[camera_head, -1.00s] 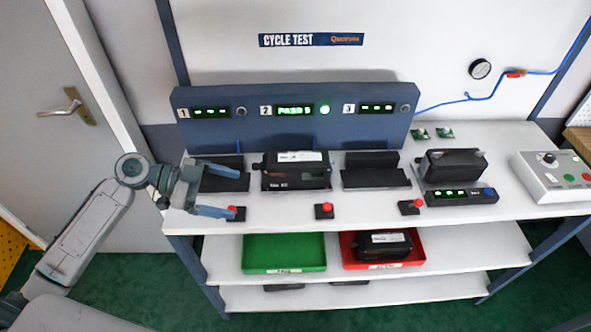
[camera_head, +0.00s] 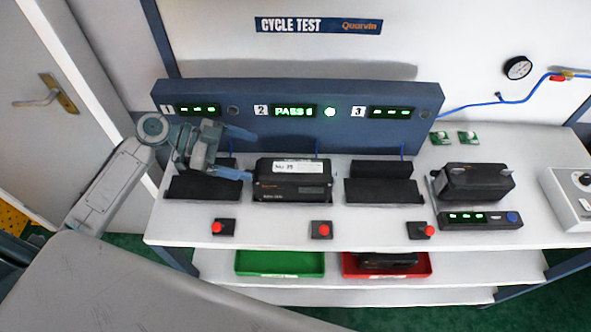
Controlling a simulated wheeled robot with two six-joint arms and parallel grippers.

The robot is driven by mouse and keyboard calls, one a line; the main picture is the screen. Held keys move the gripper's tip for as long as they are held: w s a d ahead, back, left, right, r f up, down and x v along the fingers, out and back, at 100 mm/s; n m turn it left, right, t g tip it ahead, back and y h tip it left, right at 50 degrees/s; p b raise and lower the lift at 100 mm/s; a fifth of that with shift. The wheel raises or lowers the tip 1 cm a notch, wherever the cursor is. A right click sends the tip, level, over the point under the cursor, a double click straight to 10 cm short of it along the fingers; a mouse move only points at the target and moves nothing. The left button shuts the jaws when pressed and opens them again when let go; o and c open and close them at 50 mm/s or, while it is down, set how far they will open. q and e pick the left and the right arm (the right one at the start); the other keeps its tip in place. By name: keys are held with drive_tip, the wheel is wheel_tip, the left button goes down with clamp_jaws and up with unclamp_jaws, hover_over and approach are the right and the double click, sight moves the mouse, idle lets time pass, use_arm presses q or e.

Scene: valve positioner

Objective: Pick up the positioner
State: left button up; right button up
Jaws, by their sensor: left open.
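A black positioner (camera_head: 292,183) with a white label sits in the cradle of station 2, under a lit green display. Another black positioner (camera_head: 474,183) sits at the right of the bench behind a small black display unit. A third dark unit (camera_head: 386,260) lies in the red tray on the shelf below, partly hidden by the bench top. My left gripper (camera_head: 247,154) is open and empty, above the station 1 cradle, with its fingers pointing right toward the station 2 positioner. It appears apart from that positioner. My right gripper is not in view.
The station 1 cradle (camera_head: 203,188) and station 3 cradle (camera_head: 384,191) are empty. Red buttons, such as the middle one (camera_head: 321,229), line the bench front. The blue panel (camera_head: 340,146) stands behind the cradles. A green tray (camera_head: 280,263) is on the lower shelf; a control box (camera_head: 572,200) stands right.

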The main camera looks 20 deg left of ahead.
sight(290, 168)
use_arm(q)
drive_tip(key=x, duration=0.1)
drive_tip(key=p+x, duration=0.1)
drive_tip(key=x, duration=0.1)
drive_tip(key=shift+s+d+r, duration=0.15)
drive_tip(key=shift+d, duration=0.4)
drive_tip(key=shift+d+f, duration=0.3)
drive_tip(key=shift+d+r+p, duration=0.1)
drive_tip(key=shift+d+p, duration=0.25)
drive_tip(key=shift+p, duration=0.35)
drive_tip(key=p+x, duration=0.2)
drive_tip(key=x, duration=0.2)
drive_tip(key=shift+s+r+p, duration=0.1)
drive_tip(key=shift+r+p, duration=0.05)
drive_tip(key=shift+p, duration=0.15)
drive_tip(key=shift+d+f, duration=0.2)
drive_tip(key=shift+d, duration=0.1)
drive_tip(key=c, duration=2)
clamp_jaws()
